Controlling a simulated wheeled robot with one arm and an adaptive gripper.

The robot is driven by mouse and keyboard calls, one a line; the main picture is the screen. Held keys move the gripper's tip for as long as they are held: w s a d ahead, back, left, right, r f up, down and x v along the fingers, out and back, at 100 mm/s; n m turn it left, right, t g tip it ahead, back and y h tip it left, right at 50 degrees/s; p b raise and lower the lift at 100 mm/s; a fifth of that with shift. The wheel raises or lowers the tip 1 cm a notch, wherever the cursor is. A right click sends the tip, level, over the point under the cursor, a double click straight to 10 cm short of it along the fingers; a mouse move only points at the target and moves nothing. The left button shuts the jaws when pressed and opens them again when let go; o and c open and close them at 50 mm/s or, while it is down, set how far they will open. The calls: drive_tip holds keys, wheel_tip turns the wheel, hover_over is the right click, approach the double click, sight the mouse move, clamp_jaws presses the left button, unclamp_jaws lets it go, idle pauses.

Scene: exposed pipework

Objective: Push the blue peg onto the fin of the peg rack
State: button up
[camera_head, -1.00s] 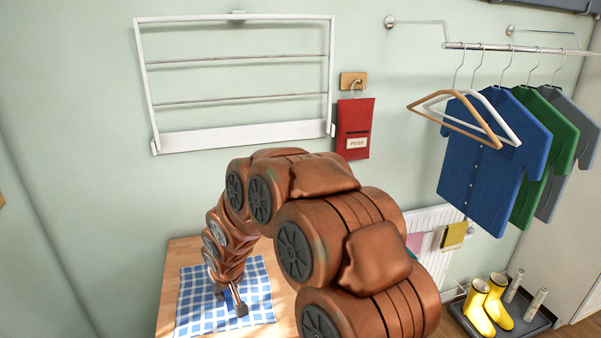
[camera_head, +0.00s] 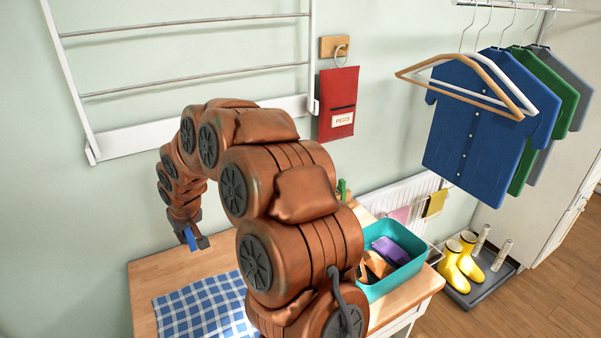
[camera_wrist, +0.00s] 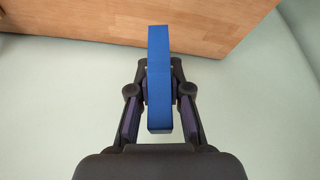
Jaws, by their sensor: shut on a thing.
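The blue peg (camera_wrist: 159,70) is between the fingers of my gripper (camera_wrist: 160,92), which is shut on it. It stands lengthwise in the wrist view, with its far end over the wooden table edge. In the head view, the blue peg (camera_head: 191,238) shows as a small blue piece at my gripper (camera_head: 195,243), in front of the wall near the table's back left. I cannot make out the peg rack or its fin with certainty. A small green upright piece (camera_head: 342,190) shows behind my arm, mostly hidden.
The wooden table (camera_head: 180,272) carries a blue checked cloth (camera_head: 205,308) and a teal bin (camera_head: 388,284) with a purple item. A white wall drying rack (camera_head: 200,130) and a red bag (camera_head: 338,105) hang behind. Shirts (camera_head: 490,125) hang at right.

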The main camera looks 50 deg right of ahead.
drive_tip(key=w+d+r+m+b, duration=0.1)
drive_tip(key=d+r, duration=0.1)
drive_tip(key=d, duration=0.8)
drive_tip(key=w+d+r+b, duration=0.1)
drive_tip(key=d, duration=0.9)
drive_tip(key=s+d+r+m+b, duration=0.1)
drive_tip(key=s+d, duration=0.3)
drive_tip(key=d, duration=0.5)
drive_tip(key=s+d+r+h+b, duration=0.1)
drive_tip(key=s+d, duration=0.3)
drive_tip(key=d, duration=0.5)
drive_tip(key=shift+s+m, duration=0.15)
drive_tip(key=shift+m, duration=0.25)
drive_tip(key=shift+f+b, duration=0.2)
drive_tip(key=shift+b, duration=0.4)
drive_tip(key=shift+f+b, duration=2.75)
drive_tip(key=shift+f, duration=1.85)
drive_tip(key=shift+s+f+b, duration=0.1)
drive_tip(key=shift+f+b, duration=0.2)
drive_tip(key=shift+f, duration=0.3)
